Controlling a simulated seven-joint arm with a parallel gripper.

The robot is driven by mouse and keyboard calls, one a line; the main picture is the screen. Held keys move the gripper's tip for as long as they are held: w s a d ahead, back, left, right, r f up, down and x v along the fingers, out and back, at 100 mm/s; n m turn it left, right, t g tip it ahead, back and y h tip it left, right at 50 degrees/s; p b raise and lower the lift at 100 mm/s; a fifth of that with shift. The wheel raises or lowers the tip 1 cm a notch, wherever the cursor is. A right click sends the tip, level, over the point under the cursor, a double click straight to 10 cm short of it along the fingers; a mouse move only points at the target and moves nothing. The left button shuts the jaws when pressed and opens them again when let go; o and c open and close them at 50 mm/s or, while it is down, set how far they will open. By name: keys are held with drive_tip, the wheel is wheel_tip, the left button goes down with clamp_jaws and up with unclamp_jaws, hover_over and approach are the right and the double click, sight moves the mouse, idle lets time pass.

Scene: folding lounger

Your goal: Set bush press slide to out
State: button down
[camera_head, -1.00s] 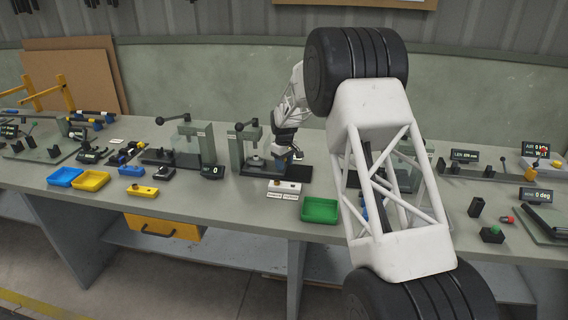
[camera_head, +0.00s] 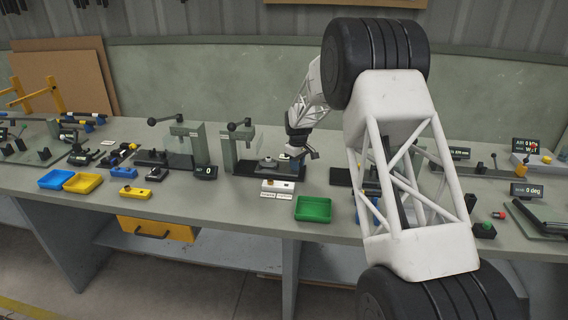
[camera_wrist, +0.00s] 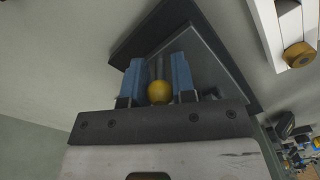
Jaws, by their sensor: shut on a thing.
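The bush press (camera_head: 229,150) is a grey-green frame with a black lever, standing on a dark base near the middle of the bench. Its slide (camera_head: 268,164), a plate with a pale round piece on it, sits on the base to the right of the press post. My gripper (camera_head: 306,154) is at the right end of this slide. In the wrist view its blue fingers (camera_wrist: 158,88) stand on either side of a yellow knob (camera_wrist: 158,93) on a grey rod and are shut on it. My arm hides part of the bench to the right.
A similar press with a lever (camera_head: 185,145) and a display (camera_head: 206,171) stands to the left. In front are a white block (camera_head: 278,186) with labels and a green tray (camera_head: 313,209). Blue (camera_head: 56,179) and yellow trays (camera_head: 83,183) lie further left.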

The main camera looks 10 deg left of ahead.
drive_tip(key=d, duration=0.5)
drive_tip(key=shift+d, duration=0.2)
drive_tip(key=c, duration=1)
unclamp_jaws()
drive_tip(key=shift+d, duration=0.1)
drive_tip(key=shift+o, duration=0.2)
drive_tip(key=shift+r, duration=0.1)
wheel_tip(320, 180, up, 8)
drive_tip(key=shift+f, duration=0.2)
